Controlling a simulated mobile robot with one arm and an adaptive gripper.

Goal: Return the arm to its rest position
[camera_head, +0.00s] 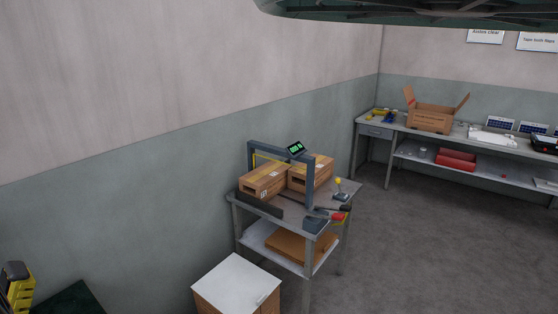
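I cannot make out my gripper or my arm in the head view. The arm's pose does not show here.
A grey workstation (240,209) holds two cardboard boxes (264,180); a white-topped cabinet (236,283) stands before it. A long bench (398,126) with an open carton (430,118) lines the back right. A dark rounded form (420,10) crosses the top. Floor at right is clear.

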